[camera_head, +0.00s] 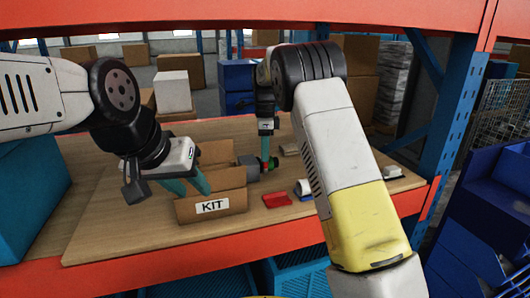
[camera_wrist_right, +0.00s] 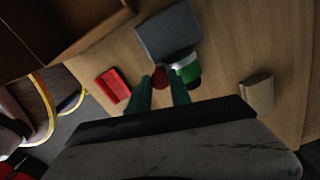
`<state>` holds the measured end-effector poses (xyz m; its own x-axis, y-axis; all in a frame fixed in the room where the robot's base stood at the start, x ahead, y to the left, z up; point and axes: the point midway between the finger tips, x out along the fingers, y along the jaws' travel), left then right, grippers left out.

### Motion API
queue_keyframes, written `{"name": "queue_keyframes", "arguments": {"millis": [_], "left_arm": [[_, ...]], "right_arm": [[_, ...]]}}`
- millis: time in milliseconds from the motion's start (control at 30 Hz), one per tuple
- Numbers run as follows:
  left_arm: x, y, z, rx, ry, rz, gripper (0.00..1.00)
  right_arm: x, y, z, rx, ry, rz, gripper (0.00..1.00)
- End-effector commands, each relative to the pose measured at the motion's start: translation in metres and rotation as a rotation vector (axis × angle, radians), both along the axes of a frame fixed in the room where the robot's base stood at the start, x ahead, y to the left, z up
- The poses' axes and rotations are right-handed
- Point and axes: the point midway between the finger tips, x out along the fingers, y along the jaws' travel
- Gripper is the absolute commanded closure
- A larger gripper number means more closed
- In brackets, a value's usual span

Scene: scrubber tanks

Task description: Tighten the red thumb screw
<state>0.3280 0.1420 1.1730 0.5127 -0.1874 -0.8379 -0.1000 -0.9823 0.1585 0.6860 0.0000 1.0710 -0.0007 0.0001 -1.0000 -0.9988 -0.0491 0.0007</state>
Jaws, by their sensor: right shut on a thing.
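The red thumb screw (camera_wrist_right: 160,78) sits at the front of a grey block-like part (camera_wrist_right: 168,36), beside a green piece (camera_wrist_right: 190,73) with a white ring. My right gripper (camera_wrist_right: 161,90) has its teal fingers on both sides of the screw and is shut on it. In the head view my right gripper (camera_head: 266,158) points down at the grey part (camera_head: 250,161), and its fingers partly hide the screw. My left gripper (camera_head: 188,188) has its teal fingers spread apart at the cardboard KIT box (camera_head: 211,208); it appears empty.
A red block (camera_head: 276,200) lies on the wooden tabletop (camera_head: 130,228) right of the box. A white and blue item (camera_head: 304,188) lies beside it, partly behind my right arm. A tan block (camera_wrist_right: 257,92) is nearby. Blue shelf posts (camera_head: 455,110) stand at the right.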

Motion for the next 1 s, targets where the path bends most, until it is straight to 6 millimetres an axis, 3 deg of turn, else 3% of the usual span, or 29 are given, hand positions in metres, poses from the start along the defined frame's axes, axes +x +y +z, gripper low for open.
{"name": "queue_keyframes", "arguments": {"millis": [467, 500, 600, 1000], "left_arm": [[0.0, 0.0, 0.0, 0.0, 0.0, 0.0, 0.64], [0.0, 0.0, 0.0, 0.0, 0.0, 0.0, 0.64], [0.0, 0.0, 0.0, 0.0, 0.0, 0.0, 0.64], [0.0, 0.0, 0.0, 0.0, 0.0, 0.0, 0.64]], "right_arm": [[0.002, -0.0004, 0.0029, 0.001, -0.009, -0.014, 1.0], [0.002, -0.0004, 0.0029, 0.001, -0.009, -0.014, 0.7], [0.0016, -0.0004, 0.0022, 0.001, -0.007, -0.014, 0.54], [0.0014, 0.0001, 0.0091, 0.001, -0.005, -0.012, 0.54]]}}
